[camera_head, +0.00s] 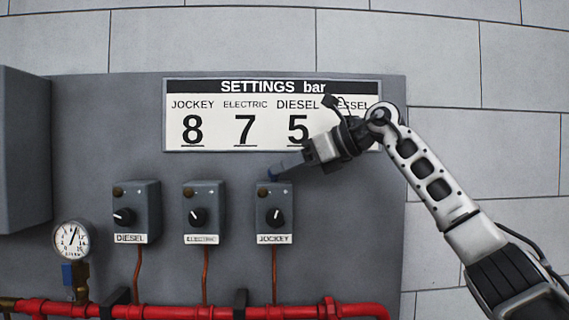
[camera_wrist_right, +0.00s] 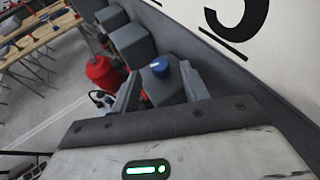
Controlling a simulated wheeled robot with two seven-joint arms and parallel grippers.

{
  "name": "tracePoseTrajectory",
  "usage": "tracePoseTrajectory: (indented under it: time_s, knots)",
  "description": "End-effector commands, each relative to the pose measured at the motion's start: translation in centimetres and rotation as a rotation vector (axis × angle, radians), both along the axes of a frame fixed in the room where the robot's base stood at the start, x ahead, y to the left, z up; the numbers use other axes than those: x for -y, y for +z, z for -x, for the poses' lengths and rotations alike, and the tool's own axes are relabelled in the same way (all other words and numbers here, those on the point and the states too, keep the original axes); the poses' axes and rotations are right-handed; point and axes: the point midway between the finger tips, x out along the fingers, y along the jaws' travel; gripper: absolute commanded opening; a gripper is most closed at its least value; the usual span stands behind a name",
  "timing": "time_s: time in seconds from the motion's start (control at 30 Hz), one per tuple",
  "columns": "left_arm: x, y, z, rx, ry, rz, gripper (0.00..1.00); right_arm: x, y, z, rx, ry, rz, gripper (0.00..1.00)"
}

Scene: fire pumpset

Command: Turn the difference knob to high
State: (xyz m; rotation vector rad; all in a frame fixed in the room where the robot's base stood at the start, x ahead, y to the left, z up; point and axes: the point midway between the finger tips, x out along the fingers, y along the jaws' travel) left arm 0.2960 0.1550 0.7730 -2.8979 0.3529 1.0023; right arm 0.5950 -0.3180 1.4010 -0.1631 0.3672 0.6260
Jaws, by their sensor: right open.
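The box labelled JOCKEY (camera_head: 265,213) is the rightmost of three grey switch boxes on the panel, with a black and white knob (camera_head: 275,217) on its front. A blue knob (camera_head: 274,176) sits on top of this box, partly hidden by the gripper. My right gripper (camera_head: 284,168) comes in from the upper right, just above the box top. In the right wrist view the blue knob (camera_wrist_right: 160,68) shows between and beyond the two open fingers (camera_wrist_right: 160,78). I cannot tell whether they touch it. No knob is labelled "difference" or "high". My left gripper is out of view.
The DIESEL box (camera_head: 137,205) and ELECTRIC box (camera_head: 204,205) stand to the left. A settings sign (camera_head: 235,140) hangs above. Red pipes (camera_head: 190,311) run below, with a pressure gauge (camera_head: 72,239) at left. A grey cabinet (camera_head: 25,150) juts out at far left.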

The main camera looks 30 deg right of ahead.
Motion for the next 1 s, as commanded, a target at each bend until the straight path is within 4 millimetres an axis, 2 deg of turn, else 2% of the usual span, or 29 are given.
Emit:
tracePoseTrajectory:
  time_s: [0.2,0.47,0.63,1.0]
  knots:
    - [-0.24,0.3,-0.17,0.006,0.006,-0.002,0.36,-0.78,-0.53,-1.11,0.001,-0.001,0.001,0.45]
    - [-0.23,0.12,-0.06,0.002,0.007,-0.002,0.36,-0.82,-0.62,-1.17,0.0,-0.001,0.0,0.45]
    - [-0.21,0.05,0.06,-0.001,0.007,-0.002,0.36,-0.82,-0.59,-1.15,0.0,-0.001,0.0,0.01]
    - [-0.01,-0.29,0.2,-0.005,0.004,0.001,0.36,-0.9,-0.62,-1.04,0.003,-0.04,0.002,0.0]
